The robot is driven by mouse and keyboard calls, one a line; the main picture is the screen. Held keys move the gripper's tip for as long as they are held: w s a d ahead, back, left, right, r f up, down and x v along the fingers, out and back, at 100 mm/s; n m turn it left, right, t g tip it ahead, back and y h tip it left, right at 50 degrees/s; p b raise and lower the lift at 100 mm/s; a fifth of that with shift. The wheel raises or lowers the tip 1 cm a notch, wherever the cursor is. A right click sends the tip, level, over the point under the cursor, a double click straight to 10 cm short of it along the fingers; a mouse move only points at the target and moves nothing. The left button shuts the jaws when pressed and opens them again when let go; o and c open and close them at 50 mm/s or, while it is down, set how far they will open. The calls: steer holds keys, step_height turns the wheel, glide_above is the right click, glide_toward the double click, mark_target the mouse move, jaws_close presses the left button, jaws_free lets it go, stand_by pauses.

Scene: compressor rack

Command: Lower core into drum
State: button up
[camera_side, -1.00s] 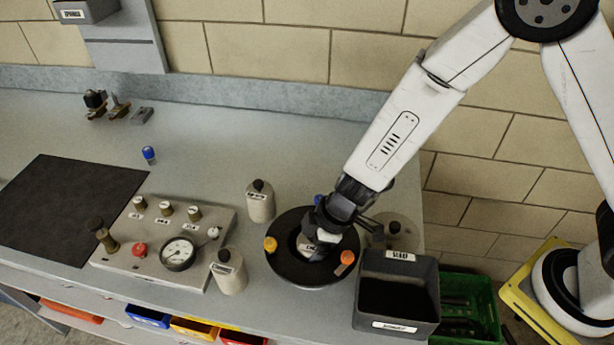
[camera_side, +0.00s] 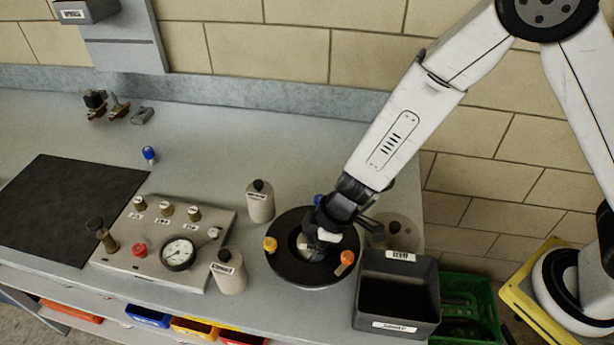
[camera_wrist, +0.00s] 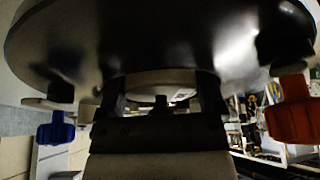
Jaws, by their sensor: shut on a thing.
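The drum (camera_side: 287,268) is a round black body on the bench in the side view, with orange, red-orange and blue knobs at its rim. My gripper (camera_side: 318,246) points down over the middle of the drum and is shut on the core (camera_side: 306,243), a light-coloured piece with a label. The core sits at the drum's central opening; how deep it is cannot be told. In the wrist view, the drum's dark face (camera_wrist: 60,45) fills the top, and the core's pale round edge (camera_wrist: 160,82) shows between my gripper's fingers (camera_wrist: 160,110).
A dark grey bin (camera_side: 397,293) stands right of the drum. Two pale bottles (camera_side: 260,203) stand left of it, near a gauge panel (camera_side: 165,240). A round lid-like disc (camera_side: 400,236) lies behind the bin. A black mat (camera_side: 70,208) lies at left; the back bench is mostly clear.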

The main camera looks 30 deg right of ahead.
stand_by(0.7)
steer(key=shift+f, duration=0.15)
stand_by(0.9)
steer(key=shift+f, duration=0.2)
steer(key=shift+r, duration=0.1)
steer(key=shift+r, duration=0.25)
stand_by(0.4)
steer(key=o, duration=1.3)
